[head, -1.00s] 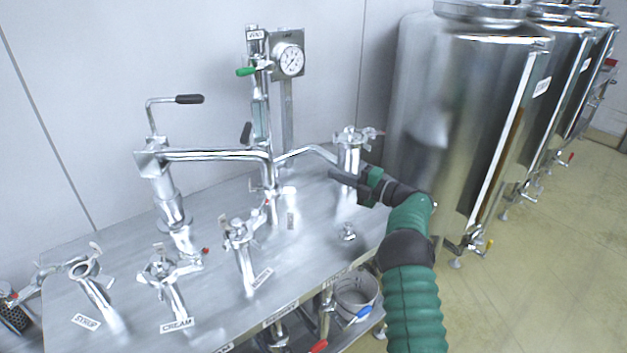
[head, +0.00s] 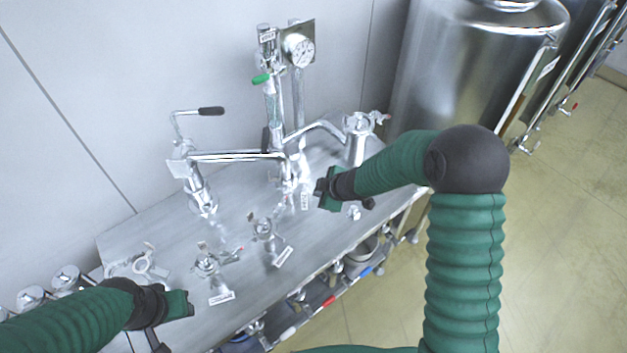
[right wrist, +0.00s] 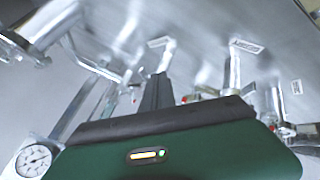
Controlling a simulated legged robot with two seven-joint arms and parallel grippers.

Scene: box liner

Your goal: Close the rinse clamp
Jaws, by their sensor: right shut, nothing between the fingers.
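Several pipe ports with clamps stand on the steel table; I cannot read which one is marked rinse. One clamped port (head: 358,128) stands at the back right, with its clamp on top. Others are the middle port (head: 264,230), the front port (head: 207,265) and the left port (head: 143,262), partly behind my left arm. My right gripper (head: 319,187) is shut and empty above the table, left of and nearer than the back right port. Its dark fingers (right wrist: 157,92) show together in the right wrist view. My left gripper (head: 180,304) is over the table's front left; its fingers are unclear.
A bent pipe with a black-handled lever (head: 211,111) and a column with a green handle (head: 261,78) and a gauge (head: 299,49) rise from the table. A large steel tank (head: 470,70) stands behind right. Valves and a bucket sit below the table's front edge.

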